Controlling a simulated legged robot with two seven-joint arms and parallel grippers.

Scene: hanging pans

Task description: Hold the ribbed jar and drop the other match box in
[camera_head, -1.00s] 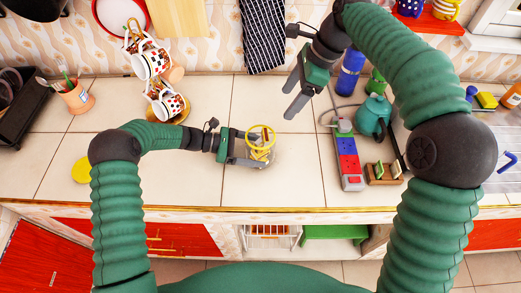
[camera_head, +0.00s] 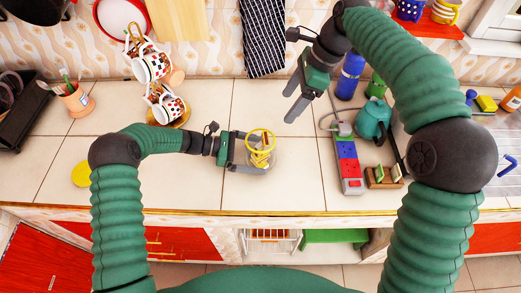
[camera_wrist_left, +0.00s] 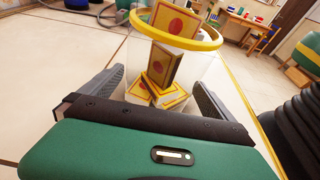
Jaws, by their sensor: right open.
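The clear jar (camera_head: 265,166) with a yellow rim stands on the tiled counter in the middle of the head view. It also shows in the left wrist view (camera_wrist_left: 206,66). My left gripper (camera_head: 250,152) has its fingers on both sides of the jar and is shut on it. Yellow match boxes with red dots are inside the jar: one lies low (camera_wrist_left: 170,101), and one stands tilted above it (camera_wrist_left: 160,65). My right gripper (camera_head: 289,104) is open and empty, raised right of and behind the jar.
A power strip (camera_head: 348,165), a small wooden holder (camera_head: 384,177) and a teal kettle (camera_head: 371,120) stand to the right. A mug tree with patterned mugs (camera_head: 152,66) stands at the back left.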

